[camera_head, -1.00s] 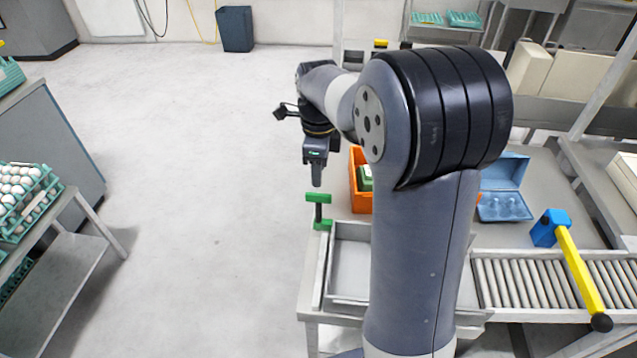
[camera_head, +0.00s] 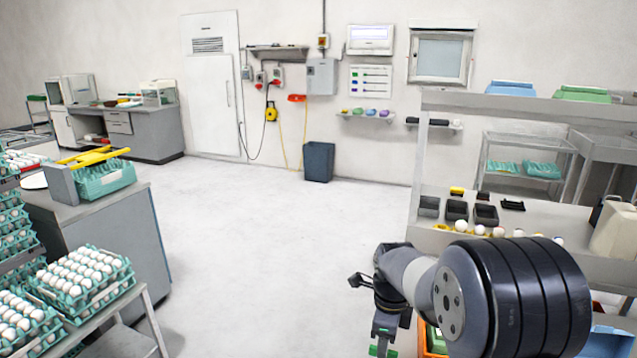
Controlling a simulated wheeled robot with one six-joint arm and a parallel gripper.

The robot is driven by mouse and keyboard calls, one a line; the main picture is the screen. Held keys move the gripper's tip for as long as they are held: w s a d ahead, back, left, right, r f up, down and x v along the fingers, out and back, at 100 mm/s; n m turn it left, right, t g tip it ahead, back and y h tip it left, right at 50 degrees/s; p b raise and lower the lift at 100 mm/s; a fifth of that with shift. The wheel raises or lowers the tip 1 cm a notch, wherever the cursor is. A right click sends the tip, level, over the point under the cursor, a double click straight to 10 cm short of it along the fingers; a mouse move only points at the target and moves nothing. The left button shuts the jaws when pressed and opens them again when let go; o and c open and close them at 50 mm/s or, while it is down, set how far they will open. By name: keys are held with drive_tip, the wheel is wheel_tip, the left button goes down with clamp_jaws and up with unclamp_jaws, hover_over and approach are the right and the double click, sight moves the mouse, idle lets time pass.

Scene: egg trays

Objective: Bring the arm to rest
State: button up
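My arm reaches in from the lower right of the head view, its dark ribbed joint in front. My gripper (camera_head: 383,342) hangs at the lower middle, pointing down near the bottom edge. It is seen side-on and small, so its finger gap cannot be made out. No held object shows. A green piece (camera_head: 374,351) is partly visible just by the fingertips; whether they touch it cannot be told.
Egg trays (camera_head: 85,284) stand on a cart at the left. A grey counter (camera_head: 112,232) is behind them. A shelf unit (camera_head: 520,104) with small bins is at the right. A dark bin (camera_head: 318,162) stands by the far wall. The middle floor is clear.

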wheel_tip(320, 180, down, 4)
drive_tip(key=shift+f, duration=0.1)
idle(0.6)
